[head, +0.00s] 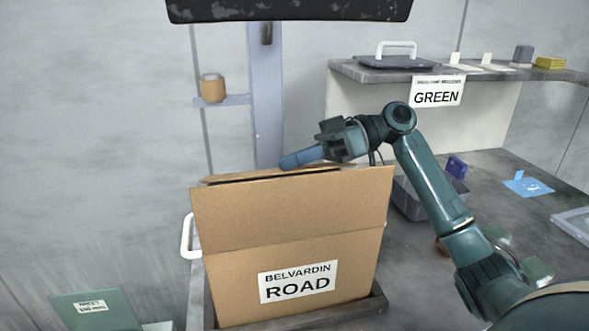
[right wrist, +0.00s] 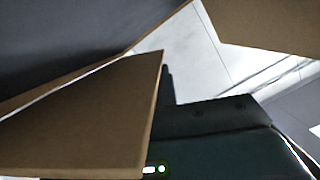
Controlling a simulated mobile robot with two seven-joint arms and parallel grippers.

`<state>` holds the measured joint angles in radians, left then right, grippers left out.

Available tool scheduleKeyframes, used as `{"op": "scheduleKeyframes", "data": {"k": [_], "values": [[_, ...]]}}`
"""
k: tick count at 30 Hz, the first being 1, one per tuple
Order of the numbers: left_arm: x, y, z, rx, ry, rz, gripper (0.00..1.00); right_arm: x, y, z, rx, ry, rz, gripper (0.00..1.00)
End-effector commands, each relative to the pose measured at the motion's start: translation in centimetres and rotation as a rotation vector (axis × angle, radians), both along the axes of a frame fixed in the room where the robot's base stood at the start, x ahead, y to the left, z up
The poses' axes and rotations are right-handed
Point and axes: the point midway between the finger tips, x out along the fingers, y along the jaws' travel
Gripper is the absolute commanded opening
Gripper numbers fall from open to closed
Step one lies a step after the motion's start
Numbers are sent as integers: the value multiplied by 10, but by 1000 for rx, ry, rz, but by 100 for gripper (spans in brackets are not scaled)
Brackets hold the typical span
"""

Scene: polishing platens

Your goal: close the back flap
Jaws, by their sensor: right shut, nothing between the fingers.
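A brown cardboard box (head: 235,280) labelled BELVARDIN ROAD stands in the middle of the head view, its near flap (head: 290,215) raised. Behind that flap's top edge only a thin strip of cardboard (head: 255,175) shows, so the back flap's angle is mostly hidden. My right gripper (head: 285,161) is shut and empty, its blue fingers pointing left just above the box's top edge. I cannot tell whether it touches cardboard. In the right wrist view, a cardboard panel (right wrist: 85,120) fills the lower left and another (right wrist: 270,25) the upper right. My left gripper is out of view.
The box stands in a dark tray (head: 358,312) with a white handle (head: 187,237). A grey bin (head: 408,199) is behind my right arm. A raised shelf marked GREEN (head: 437,92) holds a dark lidded plate (head: 396,62). A wall shelf holds an orange-brown cup (head: 212,90).

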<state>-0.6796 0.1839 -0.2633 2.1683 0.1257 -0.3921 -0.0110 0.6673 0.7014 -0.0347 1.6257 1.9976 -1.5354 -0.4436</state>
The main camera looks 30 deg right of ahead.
Motion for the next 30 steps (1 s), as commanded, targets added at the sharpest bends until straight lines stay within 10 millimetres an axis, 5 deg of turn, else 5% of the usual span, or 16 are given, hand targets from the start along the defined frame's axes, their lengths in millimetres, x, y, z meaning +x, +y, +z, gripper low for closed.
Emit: {"op": "scheduleKeyframes", "data": {"k": [7,30], "values": [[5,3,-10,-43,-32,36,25,-5,2,-17,-42,-162,0,0],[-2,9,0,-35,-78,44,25,-4,1,-24,-40,-154,0,0]]}}
